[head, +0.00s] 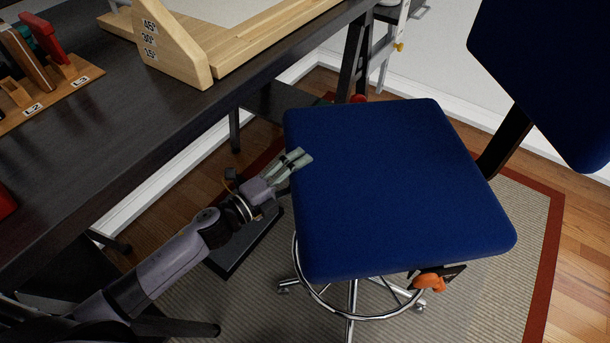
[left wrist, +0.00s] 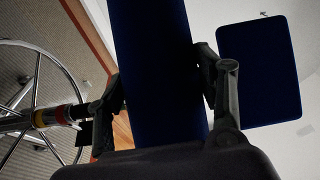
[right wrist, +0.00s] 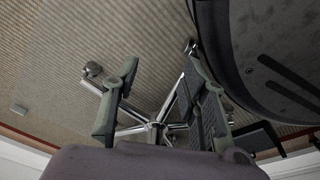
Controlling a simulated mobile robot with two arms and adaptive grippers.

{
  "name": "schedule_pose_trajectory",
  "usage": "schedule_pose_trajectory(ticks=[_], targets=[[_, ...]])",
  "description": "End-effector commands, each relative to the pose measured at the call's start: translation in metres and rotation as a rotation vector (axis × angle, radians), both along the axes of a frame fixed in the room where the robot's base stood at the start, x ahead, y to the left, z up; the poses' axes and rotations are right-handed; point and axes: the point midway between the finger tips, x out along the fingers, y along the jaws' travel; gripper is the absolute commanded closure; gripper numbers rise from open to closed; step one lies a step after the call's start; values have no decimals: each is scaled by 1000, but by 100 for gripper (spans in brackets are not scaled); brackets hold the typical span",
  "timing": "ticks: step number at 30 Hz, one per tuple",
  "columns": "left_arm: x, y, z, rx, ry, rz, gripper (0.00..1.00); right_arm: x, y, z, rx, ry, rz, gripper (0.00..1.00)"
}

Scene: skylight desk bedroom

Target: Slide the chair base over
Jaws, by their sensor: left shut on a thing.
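The chair has a dark blue seat (head: 390,190), a blue backrest (head: 550,70), a chrome foot ring (head: 360,317) and a chrome base. My left gripper (head: 300,158) is at the seat's left edge. In the left wrist view the blue seat (left wrist: 155,70) lies between its two fingers, and the gripper is shut on it. The foot ring also shows there (left wrist: 38,70). In the right wrist view my right gripper (right wrist: 163,65) has its fingers apart. The chrome chair base (right wrist: 155,125) shows between and beyond them; I cannot tell whether they touch it. The right gripper is hidden in the head view.
A dark desk (head: 110,130) stands at the left, bearing a wooden angle jig (head: 170,50) and a labelled wooden rack (head: 50,95). A striped rug (head: 480,290) with a red border lies under the chair. Wooden floor shows at the right. A white wall (head: 440,45) stands behind.

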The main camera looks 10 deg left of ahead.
Motion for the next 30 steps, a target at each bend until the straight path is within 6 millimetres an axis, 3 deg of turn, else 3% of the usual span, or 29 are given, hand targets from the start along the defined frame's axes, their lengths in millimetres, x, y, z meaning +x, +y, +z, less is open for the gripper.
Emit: schedule_pose_trajectory(ticks=[3, 14, 15, 25, 30], targets=[[7, 9, 0, 5, -1, 13, 99, 4, 2, 3, 3, -8, 0, 60], [7, 9, 2, 3, -2, -1, 99, 4, 2, 5, 2, -7, 0, 60], [6, 9, 2, 3, -2, -3, 37, 3, 1, 5, 1, -5, 0, 60], [8, 10, 4, 5, -6, 1, 15, -1, -1, 4, -1, 3, -1, 60], [8, 10, 4, 6, -7, 2, 14, -1, -1, 4, -1, 1, -1, 60]])
